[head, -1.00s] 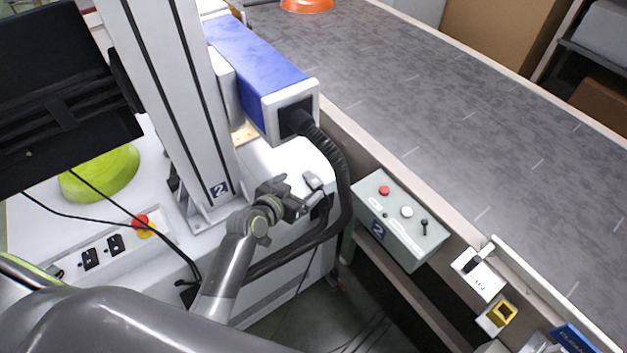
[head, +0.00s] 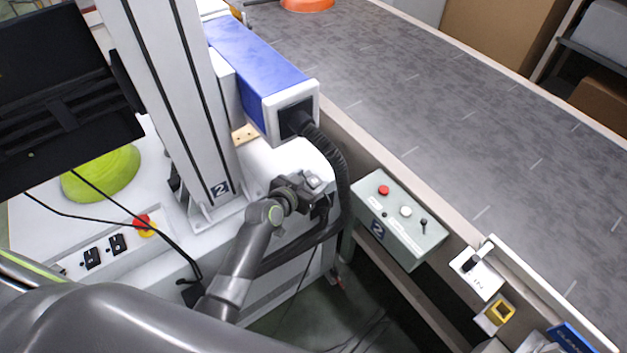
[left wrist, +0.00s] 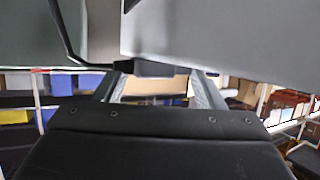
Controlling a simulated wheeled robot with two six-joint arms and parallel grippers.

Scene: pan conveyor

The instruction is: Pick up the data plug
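In the left wrist view, my left gripper's two fingers (left wrist: 158,87) stand apart. A dark block, seemingly the data plug (left wrist: 150,69), shows between their tips, with a cable to its left. I cannot tell whether the fingers touch it. My right gripper is not in view.
A blue scanner head (head: 258,72) on a grey column (head: 178,100) stands behind the plug. A thick black hose (head: 338,170) curves down close to the right of my gripper. A control box (head: 398,222) and the conveyor (head: 440,110) lie further right.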

